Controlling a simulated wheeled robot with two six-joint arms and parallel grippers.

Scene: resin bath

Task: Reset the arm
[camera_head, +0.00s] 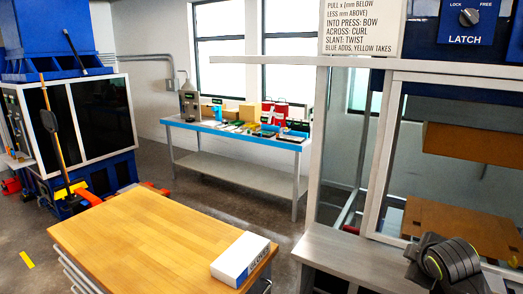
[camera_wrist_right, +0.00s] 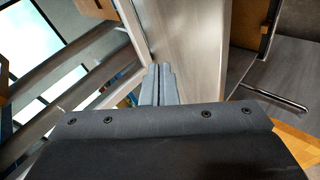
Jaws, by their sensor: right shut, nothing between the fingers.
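My right gripper (camera_wrist_right: 158,72) shows in the right wrist view with its two grey fingers together and nothing between them. It points toward a pale grey frame post (camera_wrist_right: 192,60), close to its edge; I cannot tell whether it touches. In the head view, a dark arm joint of mine (camera_head: 452,262) is at the lower right, in front of the cabinet's grey ledge (camera_head: 350,250). The fingers are not visible there. My left arm and gripper are in neither view.
A glazed cabinet (camera_head: 385,150) with a latch knob (camera_head: 468,17) and a printed sign (camera_head: 362,28) stands at right. A wooden-topped cart (camera_head: 140,230) carries a white box (camera_head: 241,257). A blue-edged bench (camera_head: 240,133) stands behind. Open floor lies between cart and bench.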

